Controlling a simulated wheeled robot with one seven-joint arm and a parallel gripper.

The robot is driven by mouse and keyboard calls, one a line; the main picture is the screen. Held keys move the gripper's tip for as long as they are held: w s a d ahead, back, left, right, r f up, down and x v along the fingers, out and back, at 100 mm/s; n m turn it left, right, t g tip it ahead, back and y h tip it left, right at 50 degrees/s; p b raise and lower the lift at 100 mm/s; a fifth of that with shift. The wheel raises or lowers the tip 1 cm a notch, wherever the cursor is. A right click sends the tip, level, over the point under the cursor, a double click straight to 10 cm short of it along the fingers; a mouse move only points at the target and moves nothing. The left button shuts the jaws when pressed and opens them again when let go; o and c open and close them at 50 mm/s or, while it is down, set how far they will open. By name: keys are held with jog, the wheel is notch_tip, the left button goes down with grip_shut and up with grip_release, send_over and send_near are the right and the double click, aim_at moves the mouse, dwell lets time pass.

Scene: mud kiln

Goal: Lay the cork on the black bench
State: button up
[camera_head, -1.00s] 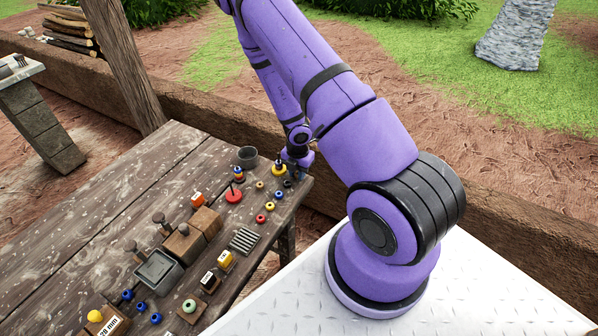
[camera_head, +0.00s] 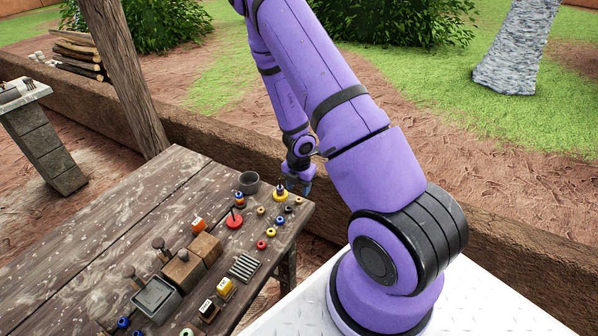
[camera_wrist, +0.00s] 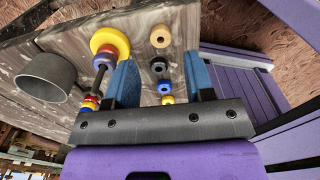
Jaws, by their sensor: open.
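Beyond the fingers, a row of small pieces lies on the bench: a tan ring-like piece (camera_wrist: 160,36), a black one (camera_wrist: 159,64) and a blue one (camera_wrist: 164,87). The tan piece also shows in the head view (camera_head: 298,201). I cannot tell whether any of these is the cork. I cannot pick out a black bench in either view.
A yellow ring with a peg (camera_head: 280,195) and a grey cup (camera_head: 249,182) stand close to my gripper. A red piece with a peg (camera_head: 234,219), wooden blocks (camera_head: 192,258) and a slotted grey plate (camera_head: 244,266) crowd the bench. Its far left is clear.

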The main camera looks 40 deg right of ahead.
jog(key=a+r+n+t+y, duration=0.1)
jog(key=a+r+n, duration=0.3)
jog(key=r+n, duration=0.5)
jog(key=s+a+r+n+t+y, duration=0.1)
jog(key=a+r+n, duration=0.4)
jog(key=r, duration=0.7)
jog(key=a+r+n+t+y, duration=0.1)
jog(key=a+r+n, duration=0.3)
jog(key=r+n, duration=0.55)
jog(key=s+a+r+n+t+h, duration=0.2)
jog(key=s+r+n, duration=1.5)
jog(key=n, duration=0.9)
jog(key=shift+s+a+h, duration=0.35)
jog(key=shift+s+h, duration=0.15)
jog(key=shift+s, duration=0.6)
